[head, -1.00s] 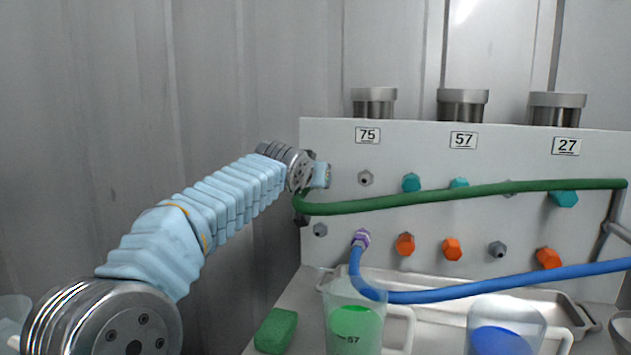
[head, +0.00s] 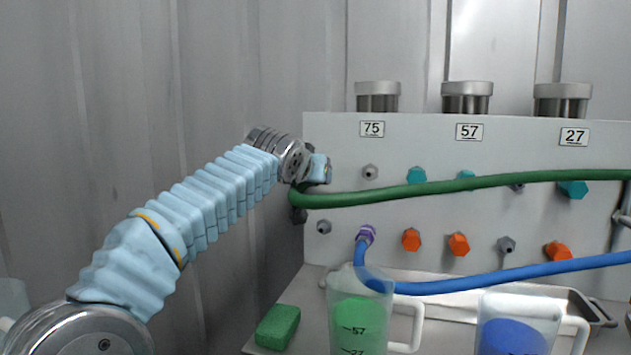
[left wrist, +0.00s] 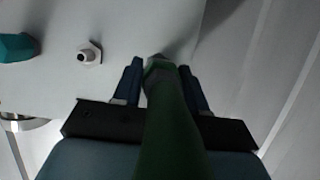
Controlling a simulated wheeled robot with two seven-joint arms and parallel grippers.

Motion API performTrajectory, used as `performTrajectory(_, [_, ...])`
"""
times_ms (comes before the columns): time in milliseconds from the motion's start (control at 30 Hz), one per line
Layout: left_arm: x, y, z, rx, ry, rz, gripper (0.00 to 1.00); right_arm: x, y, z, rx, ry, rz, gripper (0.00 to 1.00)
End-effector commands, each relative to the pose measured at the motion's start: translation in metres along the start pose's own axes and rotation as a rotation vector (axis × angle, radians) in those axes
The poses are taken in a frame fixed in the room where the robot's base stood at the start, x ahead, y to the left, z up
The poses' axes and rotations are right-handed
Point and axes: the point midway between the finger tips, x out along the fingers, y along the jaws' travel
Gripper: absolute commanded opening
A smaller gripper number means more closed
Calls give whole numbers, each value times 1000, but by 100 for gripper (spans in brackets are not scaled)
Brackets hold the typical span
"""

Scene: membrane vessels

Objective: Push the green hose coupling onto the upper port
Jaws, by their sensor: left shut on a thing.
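My left gripper (head: 320,170) is at the left end of the white panel, its fingers (left wrist: 160,78) closed around the end of the green hose (left wrist: 170,130). A grey hex shape (left wrist: 158,64) shows at the hose tip between the fingers. Whether it is coupling or port, and whether they touch, I cannot tell. In the head view the green hose (head: 450,186) runs right across the panel; the gripper hides its coupling end. A bare grey upper port (head: 370,172) is right of the gripper and also shows in the wrist view (left wrist: 88,53). My right gripper is not in view.
Teal caps (head: 417,175) and orange caps (head: 412,240) cover other ports. A purple coupling (head: 366,235) with a blue hose (head: 440,286) sits in the lower row. Below stand a green-filled jug (head: 358,325), a blue-filled jug (head: 515,335), a green sponge (head: 278,327) and a metal tray (head: 590,308).

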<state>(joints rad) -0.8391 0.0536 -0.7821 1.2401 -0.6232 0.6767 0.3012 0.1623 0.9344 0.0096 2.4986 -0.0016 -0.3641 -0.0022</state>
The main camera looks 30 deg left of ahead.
Motion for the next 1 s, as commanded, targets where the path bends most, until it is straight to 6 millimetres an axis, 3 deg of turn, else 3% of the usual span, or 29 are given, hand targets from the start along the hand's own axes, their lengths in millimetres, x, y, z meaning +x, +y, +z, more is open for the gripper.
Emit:
performTrajectory(433, [-14, 0, 6, -3, 2, 1, 0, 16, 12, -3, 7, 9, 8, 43])
performTrajectory(1000, [-11, 1, 10, -73, -16, 52, 0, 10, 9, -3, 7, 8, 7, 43])
